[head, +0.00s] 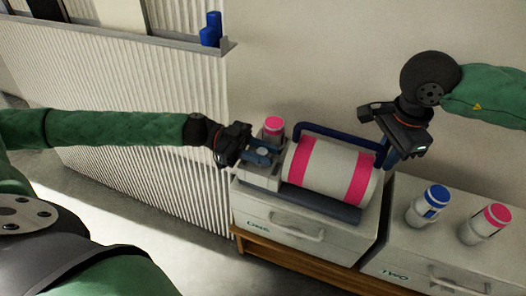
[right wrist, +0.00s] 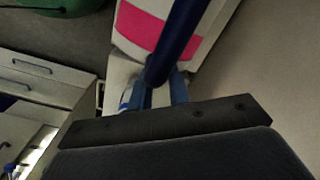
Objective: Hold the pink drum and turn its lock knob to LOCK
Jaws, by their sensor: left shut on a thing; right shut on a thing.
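The pink drum (head: 330,170) is a white cylinder with two pink bands, lying on its side in a grey cradle on the left cabinet. A dark blue handle bar (head: 340,137) runs along its top and back. My right gripper (head: 388,158) is shut on the bar's right end; the bar (right wrist: 178,38) passes between its fingers (right wrist: 160,90) in the right wrist view. My left gripper (head: 261,157) is shut at the grey block on the drum's left end. The lock knob there is mostly hidden by the fingers, and its setting cannot be read.
A pink-capped bottle (head: 273,127) stands close behind my left gripper. A blue-capped bottle (head: 430,204) and another pink-capped bottle (head: 486,222) stand on the cabinet marked TWO (head: 405,245). The drum's cabinet is marked ONE (head: 290,232). A wall ledge (head: 180,38) holds blue items.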

